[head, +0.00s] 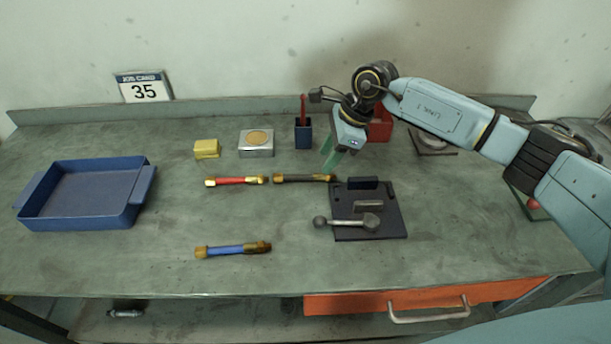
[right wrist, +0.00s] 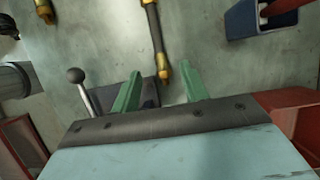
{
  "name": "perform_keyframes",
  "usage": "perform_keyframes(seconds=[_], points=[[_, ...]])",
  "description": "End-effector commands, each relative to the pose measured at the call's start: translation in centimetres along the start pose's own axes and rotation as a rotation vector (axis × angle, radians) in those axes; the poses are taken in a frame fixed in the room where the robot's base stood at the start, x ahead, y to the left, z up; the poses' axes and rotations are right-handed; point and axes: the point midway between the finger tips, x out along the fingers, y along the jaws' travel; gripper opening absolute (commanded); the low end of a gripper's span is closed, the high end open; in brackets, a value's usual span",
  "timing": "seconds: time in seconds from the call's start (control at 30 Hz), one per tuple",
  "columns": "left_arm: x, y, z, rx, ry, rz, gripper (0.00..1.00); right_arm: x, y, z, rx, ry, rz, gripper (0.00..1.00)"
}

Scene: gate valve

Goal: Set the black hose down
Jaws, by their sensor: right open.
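The black hose (head: 300,178) with brass ends lies on the bench, left of the dark fixture plate (head: 369,226). In the right wrist view the black hose (right wrist: 154,38) runs up the picture, its near end between the lines of my fingers. My right gripper (head: 333,157) is open and empty, just above and behind the hose's right end. Its green fingertips also show in the right wrist view (right wrist: 162,80), apart from each other. My left gripper is not in view.
A red hose (head: 236,181) and a blue hose (head: 232,250) lie to the left. A ball-ended lever (head: 347,223) is on the plate. The front middle is free.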

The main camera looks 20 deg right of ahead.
Motion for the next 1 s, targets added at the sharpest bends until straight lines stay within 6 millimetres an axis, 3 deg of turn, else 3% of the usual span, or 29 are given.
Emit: perform_keyframes(seconds=[0.3, 0.5, 0.73, 1.0], points=[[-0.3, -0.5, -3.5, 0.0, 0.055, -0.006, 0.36, 3.5, 0.2, -0.2, 0.001, 0.001, 0.003, 0.44], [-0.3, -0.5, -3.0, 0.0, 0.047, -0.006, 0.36, 5.5, 0.1, -0.2, 0.0, -0.001, 0.0, 0.44], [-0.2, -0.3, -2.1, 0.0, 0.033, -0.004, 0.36, 5.6, 0.1, -0.2, -0.001, 0.0, -0.001, 0.44], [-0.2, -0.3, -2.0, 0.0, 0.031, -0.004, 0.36, 5.6, 0.1, -0.2, 0.0, 0.0, -0.001, 0.09]])
